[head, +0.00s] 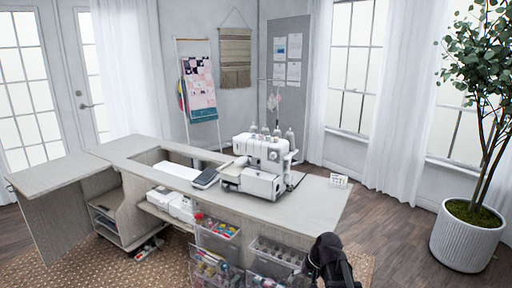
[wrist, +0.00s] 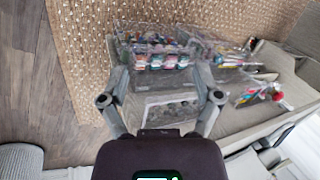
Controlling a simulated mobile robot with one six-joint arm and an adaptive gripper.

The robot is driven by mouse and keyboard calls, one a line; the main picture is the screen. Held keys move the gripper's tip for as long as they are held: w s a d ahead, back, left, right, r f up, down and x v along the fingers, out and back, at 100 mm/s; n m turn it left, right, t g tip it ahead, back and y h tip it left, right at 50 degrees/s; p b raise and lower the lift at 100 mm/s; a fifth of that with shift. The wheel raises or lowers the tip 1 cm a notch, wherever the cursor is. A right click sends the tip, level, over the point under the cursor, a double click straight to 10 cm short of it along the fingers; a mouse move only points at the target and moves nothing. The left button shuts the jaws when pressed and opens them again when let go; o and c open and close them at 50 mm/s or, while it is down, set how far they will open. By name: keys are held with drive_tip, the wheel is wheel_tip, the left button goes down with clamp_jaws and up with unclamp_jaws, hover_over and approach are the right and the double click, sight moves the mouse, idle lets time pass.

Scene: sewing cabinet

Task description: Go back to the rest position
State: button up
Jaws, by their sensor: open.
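My gripper shows in the wrist view (wrist: 160,88) with its two fingers spread apart and nothing between them. Beyond the fingers, clear plastic drawers (wrist: 170,50) with colourful contents show, apart from the gripper as far as I can tell. In the head view a dark part of my arm (head: 330,262) stands at the bottom, in front of the cabinet's right end. The fingertips cannot be made out there. The sewing cabinet (head: 315,208) has a pale top with a white serger (head: 262,160) on it.
A potted tree (head: 468,235) stands at the right. A woven rug (head: 150,272) lies in front, and wooden floor (head: 400,235) is free between cabinet and pot.

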drive_tip(key=s+d+f+n+h, duration=0.15)
drive_tip(key=s+h, duration=0.25)
drive_tip(key=s, duration=0.5)
wheel_tip(320, 180, up, 19)
drive_tip(key=n+p, duration=0.1)
drive_tip(key=p, duration=1.8)
drive_tip(key=shift+s+d+g, duration=0.15)
drive_tip(key=shift+d+g, duration=0.25)
drive_tip(key=shift+r, duration=0.1)
drive_tip(key=shift+c, duration=0.2)
